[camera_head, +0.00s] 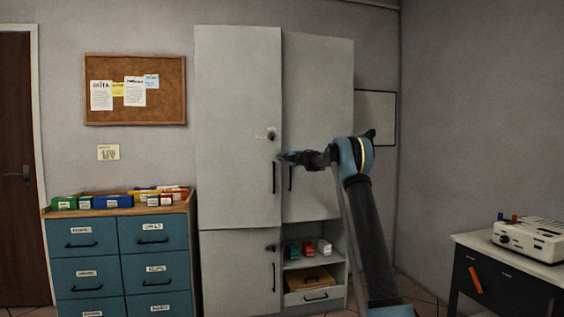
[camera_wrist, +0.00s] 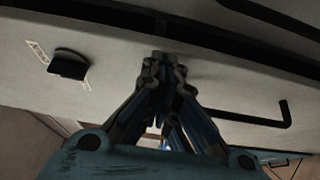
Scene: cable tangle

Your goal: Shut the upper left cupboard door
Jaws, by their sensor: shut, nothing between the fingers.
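The upper left cupboard door (camera_head: 235,110) is a tall pale grey panel with a round lock (camera_head: 271,135) and a dark bar handle (camera_head: 273,177) near its right edge. My gripper (camera_head: 281,157) is shut and empty in front of that edge, just above the handle. In the wrist view, my fingertips (camera_wrist: 165,60) lie over the door's face (camera_wrist: 110,45), between the lock (camera_wrist: 68,64) and the handle (camera_wrist: 255,119). A dark gap runs along the door's edge there. I cannot tell whether the fingertips touch the door, or how far it stands open.
The upper right door (camera_head: 318,100) looks closed, its handle (camera_head: 290,178) close to my gripper. Below are a lower left door (camera_head: 237,270) and open shelves (camera_head: 313,264) with small boxes. A teal drawer unit (camera_head: 120,260) stands left; a desk (camera_head: 510,262) with a machine stands right.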

